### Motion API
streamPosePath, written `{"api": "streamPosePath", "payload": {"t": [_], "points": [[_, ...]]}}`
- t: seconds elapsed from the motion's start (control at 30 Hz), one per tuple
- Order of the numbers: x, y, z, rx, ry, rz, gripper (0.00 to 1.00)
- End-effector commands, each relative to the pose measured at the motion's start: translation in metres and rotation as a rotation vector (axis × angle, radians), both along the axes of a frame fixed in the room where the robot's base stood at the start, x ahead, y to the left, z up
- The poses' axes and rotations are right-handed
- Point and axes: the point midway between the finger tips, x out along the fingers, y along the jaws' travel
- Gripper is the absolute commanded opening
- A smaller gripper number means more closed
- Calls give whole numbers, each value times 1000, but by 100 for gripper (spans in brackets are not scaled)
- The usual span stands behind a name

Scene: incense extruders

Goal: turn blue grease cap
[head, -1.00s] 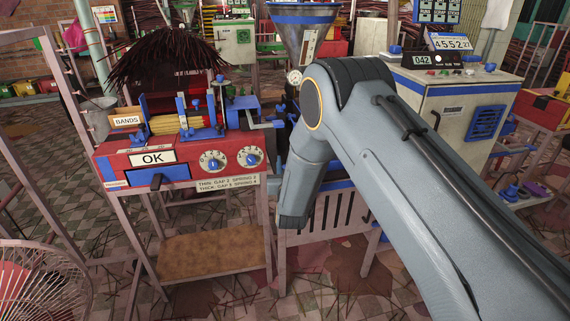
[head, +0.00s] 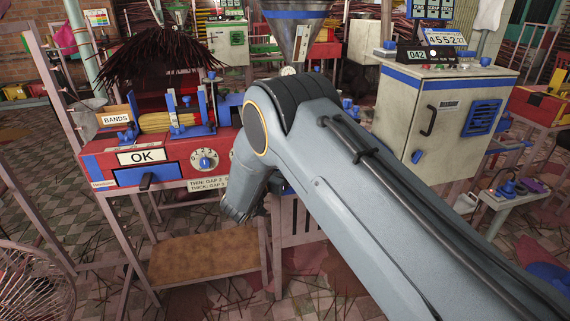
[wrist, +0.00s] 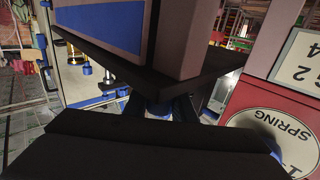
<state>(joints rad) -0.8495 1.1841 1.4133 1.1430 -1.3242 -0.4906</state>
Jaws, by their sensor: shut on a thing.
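In the wrist view, the dark jaws of my gripper (wrist: 163,98) span the picture and are shut on a small blue part (wrist: 158,108), which seems to be the blue grease cap. Only a little of it shows between the jaws, so its turn angle cannot be read. In the head view, my arm covers the gripper and the cap, beside the right end of the red machine (head: 100,163).
A red panel with a SPRING dial (wrist: 275,130) is close on the right in the wrist view. A pale upright with a blue panel (wrist: 110,22) fills the top. In the head view, a grey cabinet (head: 400,110) stands right of my arm.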

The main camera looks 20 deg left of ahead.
Motion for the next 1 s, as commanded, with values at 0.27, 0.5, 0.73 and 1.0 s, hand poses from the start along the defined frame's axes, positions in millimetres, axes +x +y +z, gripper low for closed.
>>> {"api": "streamPosePath", "payload": {"t": [0.27, 0.5, 0.73, 1.0], "points": [[0, -1, 0, -1, 0, -28, 1], [0, -1, 0, -1, -1, -27, 1], [0, -2, 0, 0, -1, -27, 42], [0, -2, 0, -1, 0, -29, 42]]}}
